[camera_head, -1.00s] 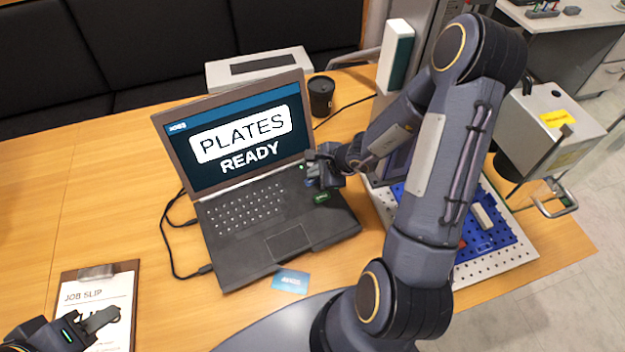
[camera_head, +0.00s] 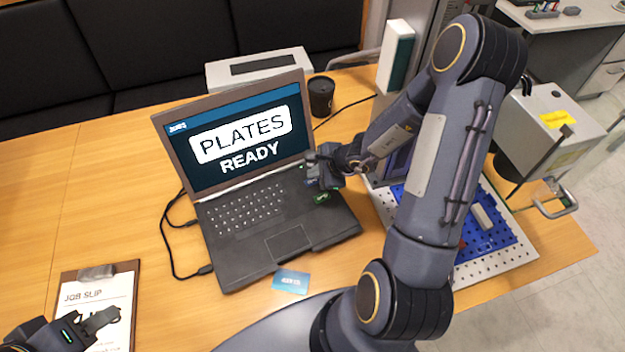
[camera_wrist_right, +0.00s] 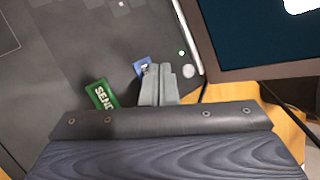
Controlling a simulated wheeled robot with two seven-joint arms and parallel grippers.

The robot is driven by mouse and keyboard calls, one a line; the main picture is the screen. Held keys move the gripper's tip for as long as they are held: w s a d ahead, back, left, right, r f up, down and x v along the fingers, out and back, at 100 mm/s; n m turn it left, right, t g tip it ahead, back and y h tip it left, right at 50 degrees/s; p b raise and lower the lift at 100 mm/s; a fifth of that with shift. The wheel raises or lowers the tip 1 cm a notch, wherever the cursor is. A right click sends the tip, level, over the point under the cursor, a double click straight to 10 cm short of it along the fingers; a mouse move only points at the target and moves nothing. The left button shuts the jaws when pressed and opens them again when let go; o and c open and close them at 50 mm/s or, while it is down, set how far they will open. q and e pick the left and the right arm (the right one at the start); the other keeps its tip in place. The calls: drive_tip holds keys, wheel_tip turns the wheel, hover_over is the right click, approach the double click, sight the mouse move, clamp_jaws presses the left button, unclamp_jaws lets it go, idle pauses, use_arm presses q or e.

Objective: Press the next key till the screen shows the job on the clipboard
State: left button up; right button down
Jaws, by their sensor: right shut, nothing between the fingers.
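The laptop screen (camera_head: 237,139) reads "PLATES READY". The clipboard (camera_head: 68,290) lies at the lower left with a sheet headed "JOB SLIP" (camera_head: 98,297); my left gripper (camera_head: 108,318) is over it and hides most of the job word. I cannot tell whether that gripper is open or shut. My right gripper (camera_head: 313,172) is shut and empty at the laptop's right side by the screen hinge. In the right wrist view its fingertips (camera_wrist_right: 158,82) are at a blue key (camera_wrist_right: 142,66), which they partly cover. I cannot tell whether they touch it. The green SEND key (camera_wrist_right: 101,94) is beside them.
A blue card (camera_head: 291,282) lies in front of the laptop. A black cup (camera_head: 321,97) stands behind it. A perforated plate with a blue tray (camera_head: 507,234) is at the right, partly behind my right arm. Cables run left of the laptop.

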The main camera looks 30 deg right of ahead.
sight(315, 181)
drive_tip(key=shift+f, duration=0.1)
idle(0.4)
drive_tip(key=shift+f+b, duration=0.35)
drive_tip(key=shift+b, duration=0.25)
drive_tip(key=shift+f+b, duration=0.35)
drive_tip(key=shift+b, duration=0.1)
idle(0.4)
drive_tip(key=shift+r, duration=0.1)
drive_tip(key=shift+r+p, duration=0.6)
drive_tip(key=shift+r, duration=0.1)
wheel_tip(315, 181, up, 5)
drive_tip(key=p, duration=0.4)
idle(0.4)
